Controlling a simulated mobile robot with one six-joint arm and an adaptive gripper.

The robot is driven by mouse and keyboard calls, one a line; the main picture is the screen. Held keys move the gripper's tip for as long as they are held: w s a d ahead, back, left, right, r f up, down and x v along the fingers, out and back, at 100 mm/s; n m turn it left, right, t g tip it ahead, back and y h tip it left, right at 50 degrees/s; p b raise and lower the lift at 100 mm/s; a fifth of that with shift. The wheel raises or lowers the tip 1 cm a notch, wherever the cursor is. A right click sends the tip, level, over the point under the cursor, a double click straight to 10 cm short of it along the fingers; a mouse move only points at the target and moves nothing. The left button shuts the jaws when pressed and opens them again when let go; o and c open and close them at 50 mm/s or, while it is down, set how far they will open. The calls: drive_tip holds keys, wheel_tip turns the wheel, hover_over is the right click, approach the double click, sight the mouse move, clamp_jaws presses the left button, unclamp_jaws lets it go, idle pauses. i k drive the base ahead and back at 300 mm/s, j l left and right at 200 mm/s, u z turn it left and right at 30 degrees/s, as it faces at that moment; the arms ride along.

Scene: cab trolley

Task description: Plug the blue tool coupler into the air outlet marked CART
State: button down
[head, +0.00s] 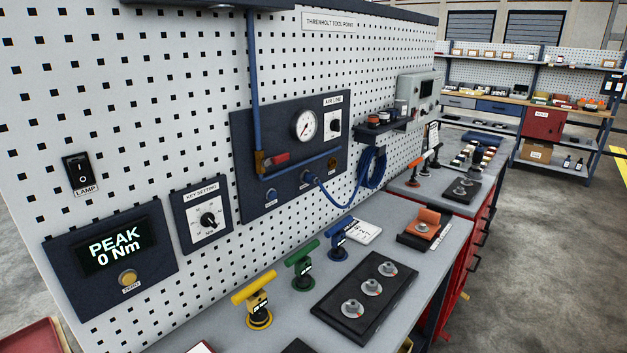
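A dark blue air panel (240,130) is mounted on the pegboard. Three round air outlets sit along its lower edge: a left one (271,196), a middle one (307,177) and a right one (332,162). Their labels are too small to read, so I cannot tell which is marked CART. A blue hose (336,203) runs from a fitting at the middle outlet to a coil (373,167) hanging on the pegboard at right. I cannot make out a separate loose blue coupler. My gripper is not in view.
The panel carries a pressure gauge (304,125), an AIR LINE knob (335,127) and a red-handled valve (275,159). Yellow (256,299), green (301,266) and blue (339,240) T-handled tools stand on the bench below, beside a black tray (340,322).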

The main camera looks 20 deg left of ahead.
sight(311, 178)
drive_tip(key=i+l+u, duration=0.2)
drive_tip(key=i, duration=0.3)
drive_tip(key=i+l+u, duration=0.2)
drive_tip(key=i, duration=0.25)
drive_tip(key=i+l+u, duration=0.2)
drive_tip(key=i, duration=0.25)
drive_tip(key=l, duration=0.1)
